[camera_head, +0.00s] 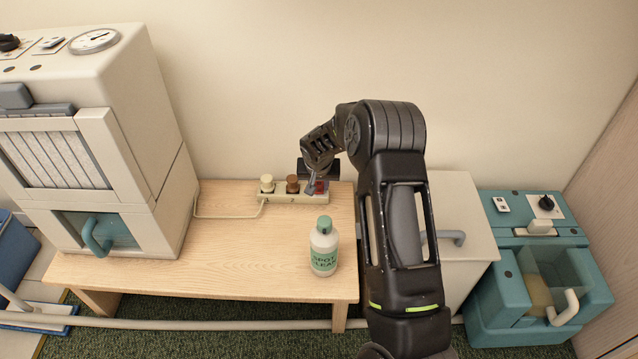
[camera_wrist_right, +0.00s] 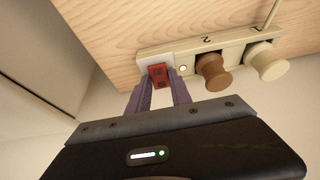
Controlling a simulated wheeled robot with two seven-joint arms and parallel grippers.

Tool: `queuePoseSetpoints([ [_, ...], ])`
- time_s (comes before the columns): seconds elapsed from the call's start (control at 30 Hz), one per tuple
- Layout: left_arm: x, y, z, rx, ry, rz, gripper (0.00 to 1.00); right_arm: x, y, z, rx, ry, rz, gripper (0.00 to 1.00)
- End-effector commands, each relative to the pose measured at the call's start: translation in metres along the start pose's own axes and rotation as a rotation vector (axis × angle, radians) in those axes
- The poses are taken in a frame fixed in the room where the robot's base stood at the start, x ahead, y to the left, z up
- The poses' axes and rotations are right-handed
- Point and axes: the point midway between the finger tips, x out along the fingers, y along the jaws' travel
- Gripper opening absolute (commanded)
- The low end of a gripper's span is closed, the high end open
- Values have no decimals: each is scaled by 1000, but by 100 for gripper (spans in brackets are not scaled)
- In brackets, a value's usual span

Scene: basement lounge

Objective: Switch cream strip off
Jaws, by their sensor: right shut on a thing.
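The cream strip (camera_head: 280,199) lies along the back of the wooden bench against the wall. In the right wrist view the strip (camera_wrist_right: 195,48) carries a cream plug (camera_wrist_right: 266,62), a brown plug (camera_wrist_right: 212,70), a small pale light (camera_wrist_right: 183,69) that looks lit, and a red rocker switch (camera_wrist_right: 158,75) at its end. My right gripper (camera_head: 315,187) reaches down to the switch end. Its fingers (camera_wrist_right: 160,88) are shut on the red switch, one on each side. Which way the rocker is tilted is hard to tell. My left gripper is out of view.
A white spot-cleaner bottle (camera_head: 324,252) stands on the wooden bench (camera_head: 220,255) in front of the strip. A large cream machine (camera_head: 150,110) stands at the left. A pale cabinet (camera_head: 465,220) and a teal machine (camera_head: 510,270) are at the right. The bench's middle is clear.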

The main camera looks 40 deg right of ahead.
Motion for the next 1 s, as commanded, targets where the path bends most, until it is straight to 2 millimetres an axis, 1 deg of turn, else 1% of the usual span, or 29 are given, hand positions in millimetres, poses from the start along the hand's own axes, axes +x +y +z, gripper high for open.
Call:
queuePoseSetpoints([
  [0.03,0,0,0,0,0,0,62,0,0,0,0,0,0,7],
  [0.13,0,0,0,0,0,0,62,0,0,0,0,0,0,0],
  [0.37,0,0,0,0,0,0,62,0,0,0,0,-1,0,0],
  [0.43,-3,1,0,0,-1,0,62,-1,0,-1,1,-6,1,0],
  [0.53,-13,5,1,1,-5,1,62,-3,2,-5,3,-35,7,0],
  [0.6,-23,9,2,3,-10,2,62,-4,2,-7,3,-72,9,0],
  [0.7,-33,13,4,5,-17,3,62,-2,2,-8,4,-137,7,0],
  [0.8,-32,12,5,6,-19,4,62,2,2,-9,4,-196,7,0],
  [1.0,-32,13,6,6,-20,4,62,1,1,-9,1,-256,0,0],
])
